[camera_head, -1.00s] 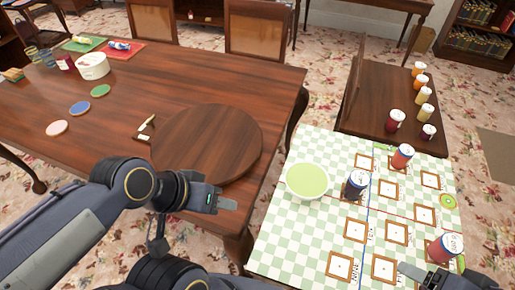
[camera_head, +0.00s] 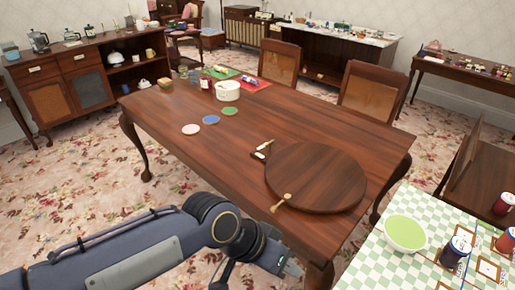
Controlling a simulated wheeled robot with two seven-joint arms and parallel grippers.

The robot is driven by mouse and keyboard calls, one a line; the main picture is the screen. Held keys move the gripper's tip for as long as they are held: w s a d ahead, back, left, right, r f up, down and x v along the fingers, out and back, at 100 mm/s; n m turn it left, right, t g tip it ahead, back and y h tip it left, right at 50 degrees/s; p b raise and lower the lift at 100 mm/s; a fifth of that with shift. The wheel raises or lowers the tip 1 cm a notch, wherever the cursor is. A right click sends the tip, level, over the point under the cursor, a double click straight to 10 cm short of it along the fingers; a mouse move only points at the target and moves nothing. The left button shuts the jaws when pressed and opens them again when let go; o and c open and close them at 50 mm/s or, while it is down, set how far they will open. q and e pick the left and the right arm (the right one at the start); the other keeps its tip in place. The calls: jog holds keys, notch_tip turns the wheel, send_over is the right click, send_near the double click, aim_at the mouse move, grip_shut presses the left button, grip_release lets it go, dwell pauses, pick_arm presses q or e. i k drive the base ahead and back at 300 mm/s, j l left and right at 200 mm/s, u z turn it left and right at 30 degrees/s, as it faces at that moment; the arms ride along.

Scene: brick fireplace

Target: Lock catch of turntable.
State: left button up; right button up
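The turntable (camera_head: 325,172) is a round dark wooden disc on the right end of the long wooden table. By its upper left edge is a small pale lever-like catch (camera_head: 266,145), with a pale plate (camera_head: 259,155) beside it on the table. A brass handle-like piece (camera_head: 281,202) juts from the turntable's lower left rim. I cannot tell whether the catch engages the turntable. My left gripper (camera_head: 290,268) is low in the picture, in front of the table's near edge and apart from the turntable. Its finger opening cannot be made out. My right gripper is out of view.
The wooden table (camera_head: 180,105) holds three coasters, a white pot (camera_head: 227,90) and coloured mats farther back. At lower right, a checked table (camera_head: 375,265) bears a green bowl (camera_head: 405,232) and cans. Chairs (camera_head: 372,90) stand behind.

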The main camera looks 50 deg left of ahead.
aim_at(269, 144)
jog(key=u, duration=0.4)
jog(key=l+u, duration=0.15)
jog(key=u, duration=0.65)
jog(key=l+u, duration=0.15)
jog(key=u, duration=0.25)
jog(key=i+l+u, duration=0.1)
jog(key=i+l, duration=0.3)
jog(key=k, duration=0.4)
jog(key=i+j+u, duration=0.55)
jog(key=i, duration=0.2)
jog(key=i+u, duration=0.3)
jog(key=i+j, duration=0.05)
jog(key=i, duration=0.05)
